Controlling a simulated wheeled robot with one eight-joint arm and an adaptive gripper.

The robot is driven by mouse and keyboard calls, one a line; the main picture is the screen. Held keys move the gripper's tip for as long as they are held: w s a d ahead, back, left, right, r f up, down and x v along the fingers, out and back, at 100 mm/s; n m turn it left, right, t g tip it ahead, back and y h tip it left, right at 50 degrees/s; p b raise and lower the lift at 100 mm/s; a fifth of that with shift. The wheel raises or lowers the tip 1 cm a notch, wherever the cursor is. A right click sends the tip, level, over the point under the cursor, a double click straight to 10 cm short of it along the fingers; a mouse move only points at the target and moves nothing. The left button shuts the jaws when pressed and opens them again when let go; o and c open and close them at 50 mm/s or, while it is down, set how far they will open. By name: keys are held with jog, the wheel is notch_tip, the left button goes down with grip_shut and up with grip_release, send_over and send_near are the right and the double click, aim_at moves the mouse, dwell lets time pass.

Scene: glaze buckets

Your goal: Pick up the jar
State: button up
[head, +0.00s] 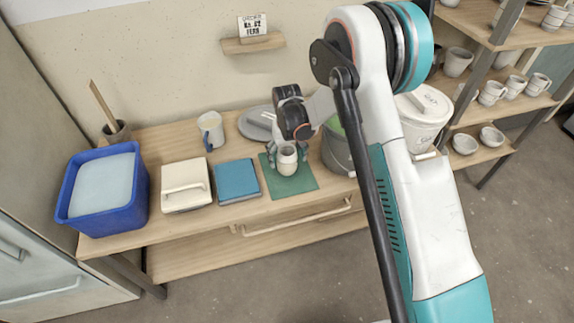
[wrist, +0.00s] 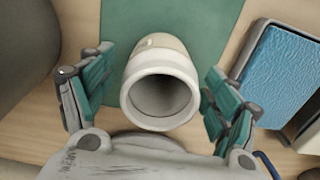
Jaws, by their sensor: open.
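The jar (head: 287,160) is a small cream-white vessel on a green mat (head: 294,184) on the wooden table. In the wrist view the jar (wrist: 160,84) shows its round, hollow mouth toward the camera, with the green mat (wrist: 200,30) beyond it. My gripper (wrist: 152,92) is open, with one teal finger on each side of the jar. A gap shows between each finger and the jar in the wrist view. In the head view my gripper (head: 286,154) is at the jar, and its wrist hides part of the scene behind.
A grey bucket (head: 336,154) stands close right of the mat. A blue sponge-topped box (head: 237,180), a white lidded box (head: 185,185), a blue tub (head: 75,205) and a mug (head: 211,128) stand to the left. A grey lid (head: 255,124) lies behind. A white bucket (head: 423,125) stands further right.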

jog(key=shift+f, duration=0.7)
jog(key=shift+r, duration=0.1)
jog(key=shift+c, duration=0.6)
jog(key=c, duration=1.3)
jog(key=shift+o, duration=0.2)
jog(key=shift+r, duration=0.1)
